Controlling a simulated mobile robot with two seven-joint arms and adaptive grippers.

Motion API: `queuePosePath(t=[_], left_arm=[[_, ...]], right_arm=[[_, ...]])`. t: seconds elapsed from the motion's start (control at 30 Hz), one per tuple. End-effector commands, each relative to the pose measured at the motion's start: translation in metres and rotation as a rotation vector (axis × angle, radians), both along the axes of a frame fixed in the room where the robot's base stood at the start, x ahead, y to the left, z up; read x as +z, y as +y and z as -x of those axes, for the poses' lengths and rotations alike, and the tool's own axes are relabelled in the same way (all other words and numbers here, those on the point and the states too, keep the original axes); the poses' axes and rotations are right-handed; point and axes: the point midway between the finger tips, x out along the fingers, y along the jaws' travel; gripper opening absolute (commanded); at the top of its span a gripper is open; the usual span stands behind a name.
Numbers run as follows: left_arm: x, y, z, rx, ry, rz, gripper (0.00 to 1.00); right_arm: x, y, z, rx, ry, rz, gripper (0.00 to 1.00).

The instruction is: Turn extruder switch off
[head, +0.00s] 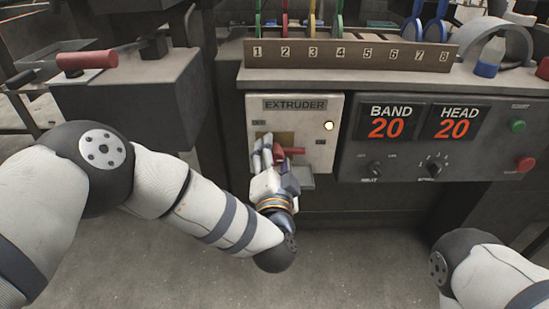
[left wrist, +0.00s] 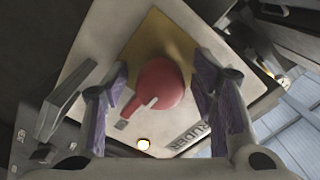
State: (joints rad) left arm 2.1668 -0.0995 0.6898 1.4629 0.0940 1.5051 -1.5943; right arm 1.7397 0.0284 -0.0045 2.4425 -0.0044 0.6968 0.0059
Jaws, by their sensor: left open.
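In the left wrist view the red switch (left wrist: 160,85) shows between the two open fingers, with a gap on each side. The lamp also shows in the left wrist view (left wrist: 143,144). My right gripper is out of view.
Right of the panel are BAND and HEAD displays (head: 424,122), both reading 20, with knobs below. Green (head: 517,126) and red (head: 525,164) buttons sit at far right. A numbered rack (head: 350,54) and a bottle (head: 489,56) stand on the ledge above. A red-handled lever (head: 87,60) is at left.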

Motion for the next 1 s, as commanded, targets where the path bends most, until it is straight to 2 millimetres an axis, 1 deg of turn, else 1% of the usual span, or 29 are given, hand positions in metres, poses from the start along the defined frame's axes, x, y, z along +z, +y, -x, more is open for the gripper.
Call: queuePosePath(t=[0.2,0.37,0.4,0.43,0.77,1.0], left_arm=[[0.0005,0.0002,-0.0007,0.001,-0.001,0.0,0.53],[0.0004,0.0001,-0.0004,0.001,-0.001,0.0,0.16],[0.0004,0.0001,-0.0004,0.001,-0.001,0.0,0.07],[0.0004,0.0001,-0.0004,0.001,-0.001,0.0,0.04],[0.0013,-0.0001,-0.0003,0.0,-0.001,0.038,0.04],[0.0031,-0.0001,-0.0005,0.0,-0.004,0.186,0.04]], right_arm=[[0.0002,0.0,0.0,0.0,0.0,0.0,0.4],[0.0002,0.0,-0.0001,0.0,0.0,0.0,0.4],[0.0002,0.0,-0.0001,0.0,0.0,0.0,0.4],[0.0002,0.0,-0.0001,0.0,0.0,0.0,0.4],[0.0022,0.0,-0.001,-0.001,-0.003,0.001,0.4],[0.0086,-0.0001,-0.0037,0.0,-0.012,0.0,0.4]])
